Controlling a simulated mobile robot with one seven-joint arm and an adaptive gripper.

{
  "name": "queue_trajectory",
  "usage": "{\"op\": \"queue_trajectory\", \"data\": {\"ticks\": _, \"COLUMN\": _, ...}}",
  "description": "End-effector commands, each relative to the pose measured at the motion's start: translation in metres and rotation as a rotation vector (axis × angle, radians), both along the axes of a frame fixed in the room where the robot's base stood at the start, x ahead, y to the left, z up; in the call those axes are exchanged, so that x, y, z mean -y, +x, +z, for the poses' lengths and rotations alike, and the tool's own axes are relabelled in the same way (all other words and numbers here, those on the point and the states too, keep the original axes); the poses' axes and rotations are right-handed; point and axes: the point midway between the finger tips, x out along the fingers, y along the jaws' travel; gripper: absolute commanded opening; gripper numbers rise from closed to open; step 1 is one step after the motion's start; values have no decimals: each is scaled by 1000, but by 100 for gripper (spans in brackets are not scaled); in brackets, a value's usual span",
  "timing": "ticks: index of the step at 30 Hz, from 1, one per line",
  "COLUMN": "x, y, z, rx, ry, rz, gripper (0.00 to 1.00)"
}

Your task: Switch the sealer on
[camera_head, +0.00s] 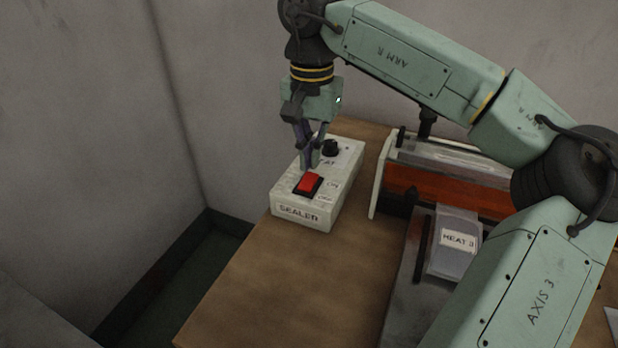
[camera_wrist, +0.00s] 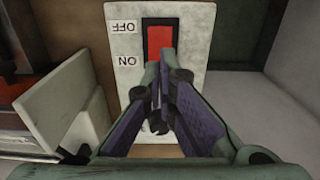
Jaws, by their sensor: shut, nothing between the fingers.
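The sealer's switch box (camera_head: 298,215) is a pale box labelled SEALER, standing on the wooden table. On its top is a red rocker switch (camera_head: 308,184) in a black frame, with ON and OFF labels beside it. In the wrist view the red switch (camera_wrist: 160,42) shows just past my fingertips, which cover its near end. My gripper (camera_head: 311,166) is shut and empty, pointing down over the box at the switch's far end. I cannot tell whether the fingertips touch the switch. The black knob (camera_head: 330,148) sits behind the switch.
The sealing machine (camera_head: 440,190) with its orange-red panel stands right of the box, with a block marked HEAT 3 (camera_head: 457,240) in front. The table (camera_head: 290,290) is bare in front of the box. Walls stand behind and left; my arm crosses the right side.

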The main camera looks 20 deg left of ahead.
Motion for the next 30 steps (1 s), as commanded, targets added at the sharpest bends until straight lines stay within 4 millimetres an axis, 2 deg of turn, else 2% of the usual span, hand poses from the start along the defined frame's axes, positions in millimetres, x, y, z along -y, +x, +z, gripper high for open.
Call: {"op": "queue_trajectory", "data": {"ticks": 30, "x": 0, "y": 0, "z": -14, "rx": 0, "ry": 0, "rz": 0, "gripper": 0}}
